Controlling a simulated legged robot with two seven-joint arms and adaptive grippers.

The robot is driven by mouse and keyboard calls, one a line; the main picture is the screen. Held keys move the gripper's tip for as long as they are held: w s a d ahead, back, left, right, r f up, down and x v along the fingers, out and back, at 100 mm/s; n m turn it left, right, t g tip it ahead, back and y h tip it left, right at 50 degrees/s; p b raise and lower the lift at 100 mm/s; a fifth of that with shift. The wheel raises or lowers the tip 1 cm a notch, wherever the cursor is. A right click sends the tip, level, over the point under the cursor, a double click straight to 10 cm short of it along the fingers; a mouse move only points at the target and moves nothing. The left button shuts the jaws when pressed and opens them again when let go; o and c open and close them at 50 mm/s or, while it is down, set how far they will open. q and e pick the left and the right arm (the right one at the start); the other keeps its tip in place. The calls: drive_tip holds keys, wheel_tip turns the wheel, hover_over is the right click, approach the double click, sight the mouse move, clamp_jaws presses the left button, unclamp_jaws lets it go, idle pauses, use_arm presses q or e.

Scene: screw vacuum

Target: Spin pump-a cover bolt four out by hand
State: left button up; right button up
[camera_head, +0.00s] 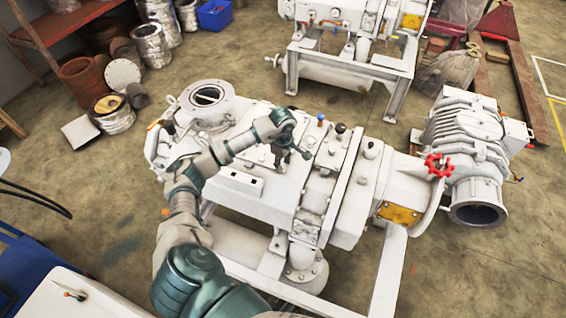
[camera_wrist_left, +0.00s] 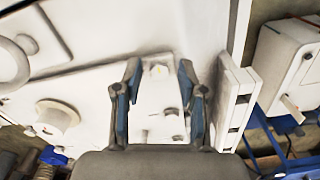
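Pump-a (camera_head: 265,180), a white screw vacuum pump on a white frame, fills the middle of the head view. My left gripper (camera_head: 294,152) is over its top cover, reached by my arm from the lower left. In the left wrist view my left gripper (camera_wrist_left: 158,66) is open, its blue-padded fingers apart on either side of a white block (camera_wrist_left: 155,98). A small yellowish spot between the fingertips may be a bolt head; it is too small to tell, and I cannot tell which bolt is number four. My right gripper is in neither view.
A red valve handwheel (camera_head: 438,167) and a ribbed grey-white unit (camera_head: 465,135) are at the pump's right. A second white machine (camera_head: 350,45) stands behind. A rust-red shelf (camera_head: 65,28) and pots are at the back left. Bare floor lies around the pump.

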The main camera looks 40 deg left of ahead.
use_arm(q)
drive_tip(key=c, duration=0.4)
drive_tip(key=shift+a, duration=0.15)
clamp_jaws()
drive_tip(key=shift+a, duration=0.1)
drive_tip(key=shift+n, duration=0.4)
